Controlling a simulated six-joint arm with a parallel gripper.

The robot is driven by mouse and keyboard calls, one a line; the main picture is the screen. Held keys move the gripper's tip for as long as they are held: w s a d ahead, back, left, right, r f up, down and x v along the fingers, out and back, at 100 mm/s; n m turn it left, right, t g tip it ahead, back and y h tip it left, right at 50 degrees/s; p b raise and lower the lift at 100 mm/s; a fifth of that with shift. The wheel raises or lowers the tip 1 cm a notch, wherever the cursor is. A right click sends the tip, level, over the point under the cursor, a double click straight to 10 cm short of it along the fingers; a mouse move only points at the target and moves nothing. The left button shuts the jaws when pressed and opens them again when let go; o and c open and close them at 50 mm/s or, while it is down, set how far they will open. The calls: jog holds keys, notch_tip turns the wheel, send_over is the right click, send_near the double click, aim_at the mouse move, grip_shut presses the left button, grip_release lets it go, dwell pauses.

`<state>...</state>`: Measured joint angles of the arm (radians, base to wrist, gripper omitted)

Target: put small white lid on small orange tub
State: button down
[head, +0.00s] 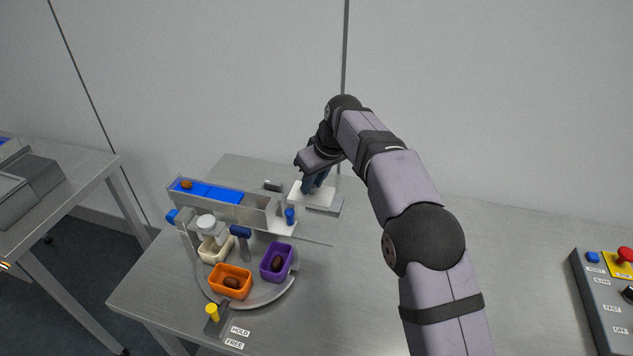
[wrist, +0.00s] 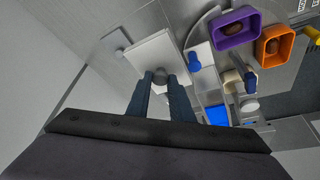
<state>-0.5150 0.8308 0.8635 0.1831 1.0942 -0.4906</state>
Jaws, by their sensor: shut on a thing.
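The small orange tub (head: 217,287) stands open with a brown date in it, on the near side of a round grey turntable. It also shows at the upper right of the wrist view (wrist: 262,54). The white lid (head: 318,198) is a flat square plate at a grey stand behind the turntable; it also shows in the wrist view (wrist: 150,52). My gripper (head: 308,186) is over the lid. In the wrist view its fingers (wrist: 160,80) are shut on the lid's dark round knob. I cannot tell whether the lid touches the stand.
A purple tub (head: 290,260) with a date and a cream tub (head: 206,256) share the turntable (head: 262,297). A chute (head: 254,212) with a blue belt stands behind them. A yellow peg (head: 212,312) is in front. A control box (head: 597,300) is far right. The table's right middle is clear.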

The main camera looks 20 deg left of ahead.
jog(key=s+a+r+p, duration=0.1)
jog(key=s+a+p, duration=0.1)
jog(key=s+a, duration=0.45)
jog(key=s+a+r+p, duration=0.2)
jog(key=s+a+p, duration=0.1)
jog(key=s, duration=0.7)
jog(key=s+a+f, duration=0.3)
jog(key=s+f, duration=0.2)
jog(key=s, duration=0.1)
jog(key=shift+s+a+f+b, duration=0.2)
jog(key=shift+s+a+b, duration=0.15)
jog(key=shift+a+b, duration=0.1)
jog(key=shift+f, duration=0.2)
jog(key=shift+f+b, duration=2.05)
jog(key=shift+f, duration=0.55)
jog(key=shift+f, duration=0.55)
jog(key=shift+d, duration=0.1)
